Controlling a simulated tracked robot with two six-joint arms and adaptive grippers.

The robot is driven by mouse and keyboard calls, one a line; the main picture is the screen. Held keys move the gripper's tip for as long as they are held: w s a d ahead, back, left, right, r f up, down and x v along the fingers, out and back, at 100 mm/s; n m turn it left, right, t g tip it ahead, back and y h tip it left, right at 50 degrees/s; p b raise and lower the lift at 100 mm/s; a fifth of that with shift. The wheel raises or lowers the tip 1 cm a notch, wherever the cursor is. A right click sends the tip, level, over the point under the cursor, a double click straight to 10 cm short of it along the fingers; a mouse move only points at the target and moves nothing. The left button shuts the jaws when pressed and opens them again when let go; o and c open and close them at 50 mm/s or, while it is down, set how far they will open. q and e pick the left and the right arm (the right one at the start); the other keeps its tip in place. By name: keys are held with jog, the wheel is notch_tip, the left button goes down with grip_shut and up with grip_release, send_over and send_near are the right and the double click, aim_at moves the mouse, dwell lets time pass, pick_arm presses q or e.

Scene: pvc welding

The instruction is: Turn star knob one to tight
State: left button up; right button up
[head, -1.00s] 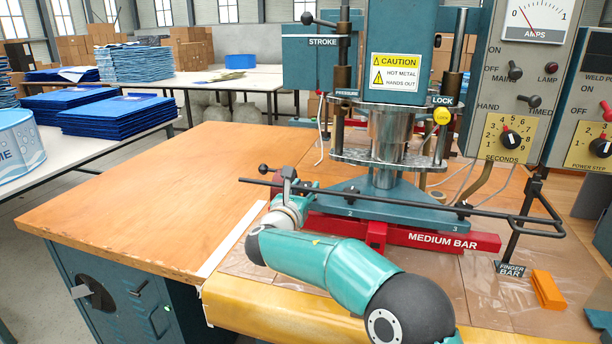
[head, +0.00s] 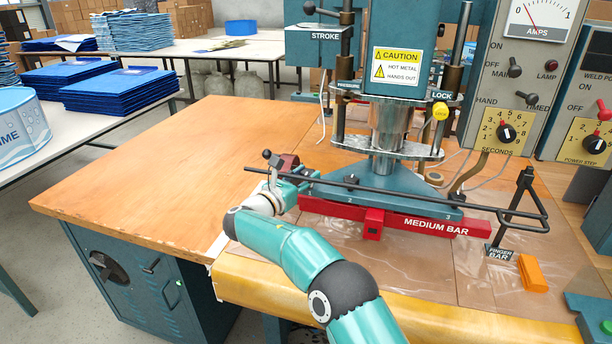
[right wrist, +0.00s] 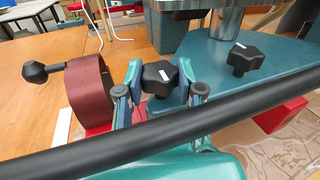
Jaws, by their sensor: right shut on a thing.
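A black star knob (right wrist: 158,77) with a small white mark stands at the left end of the teal base plate (right wrist: 215,45) in the right wrist view. My right gripper (right wrist: 155,84) is shut on it, one finger on each side. In the head view my right gripper (head: 296,180) is at the plate's left end, and its wrist and fingers largely hide this knob. A second black star knob (right wrist: 246,59) stands free further right on the plate; it also shows in the head view (head: 352,181). My left gripper is not in view.
A long black rod (right wrist: 190,122) crosses close in front of the held knob. A maroon round part (right wrist: 88,88) and a black ball-ended lever (right wrist: 45,72) are left of the gripper. The red medium bar (head: 400,220) lies under the plate. The wooden tabletop (head: 160,170) is clear at left.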

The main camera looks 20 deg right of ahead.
jog(key=o, duration=1.2)
jog(key=shift+c, duration=0.2)
jog(key=v, duration=1.2)
jog(key=shift+f, duration=0.1)
